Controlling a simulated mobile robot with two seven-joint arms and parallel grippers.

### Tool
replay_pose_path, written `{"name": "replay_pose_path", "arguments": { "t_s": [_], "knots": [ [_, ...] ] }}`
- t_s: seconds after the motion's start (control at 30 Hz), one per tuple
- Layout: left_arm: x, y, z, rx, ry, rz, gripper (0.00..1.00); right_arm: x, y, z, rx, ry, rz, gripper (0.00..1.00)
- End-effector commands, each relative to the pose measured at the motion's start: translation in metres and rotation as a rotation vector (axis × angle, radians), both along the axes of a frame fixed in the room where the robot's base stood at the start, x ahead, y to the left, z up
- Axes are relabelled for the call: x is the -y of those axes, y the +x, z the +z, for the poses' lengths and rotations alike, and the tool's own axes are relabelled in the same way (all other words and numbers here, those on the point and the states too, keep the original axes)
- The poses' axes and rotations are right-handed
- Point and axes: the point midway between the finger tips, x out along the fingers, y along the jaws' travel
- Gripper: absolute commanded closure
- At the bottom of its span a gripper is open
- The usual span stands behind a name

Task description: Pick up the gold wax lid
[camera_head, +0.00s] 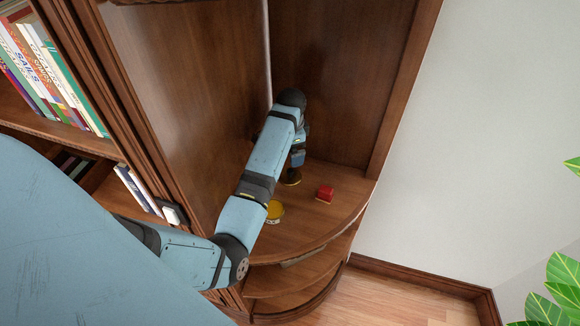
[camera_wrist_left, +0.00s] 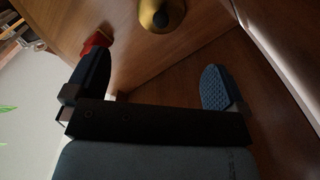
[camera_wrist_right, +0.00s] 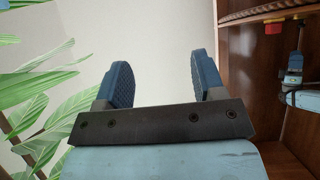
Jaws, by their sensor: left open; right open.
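Two round gold things are on the corner shelf in the head view. One (camera_head: 275,211) is a flat yellow disc with a pale rim, partly hidden by my left arm. The other (camera_head: 293,177) is darker, right under my left gripper (camera_head: 297,163). I cannot tell for certain which is the wax lid. In the left wrist view, a gold round piece with a dark centre (camera_wrist_left: 160,14) lies beyond the open fingers of my left gripper (camera_wrist_left: 155,66), apart from them. My right gripper (camera_wrist_right: 158,75) is open and empty, facing a pale wall.
A small red block (camera_head: 325,193) sits right of the gold things; it also shows beside one left finger (camera_wrist_left: 96,43). The shelf (camera_head: 310,230) has a curved front edge, a wooden side panel and back. Books (camera_head: 45,70) stand at left. Plant leaves (camera_wrist_right: 40,105) are near my right gripper.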

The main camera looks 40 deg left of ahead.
Motion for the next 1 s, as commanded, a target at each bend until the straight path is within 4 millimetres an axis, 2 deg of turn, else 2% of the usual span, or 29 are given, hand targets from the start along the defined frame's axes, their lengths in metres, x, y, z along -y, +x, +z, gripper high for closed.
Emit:
{"name": "replay_pose_path", "arguments": {
  "t_s": [0.1,0.3,0.57,0.8,1.0],
  "knots": [
    [0.001,-0.001,-0.025,-0.005,-0.001,0.001,0.0,0.0,-0.001,0.004,0.0,0.002,-0.001,0.37],
    [0.001,-0.001,-0.058,-0.001,-0.002,0.001,0.0,0.0,-0.001,0.006,-0.001,0.002,-0.002,0.37],
    [0.0,-0.001,-0.078,-0.001,-0.001,0.001,0.0,0.001,-0.001,0.01,0.0,0.001,-0.006,0.37],
    [-0.001,-0.001,-0.113,-0.001,-0.001,0.001,0.0,0.001,0.0,0.013,-0.01,0.017,-0.029,0.37],
    [-0.001,-0.001,-0.122,0.003,0.0,0.001,0.0,0.0,0.003,0.011,-0.012,0.026,-0.039,0.37]
  ]
}}
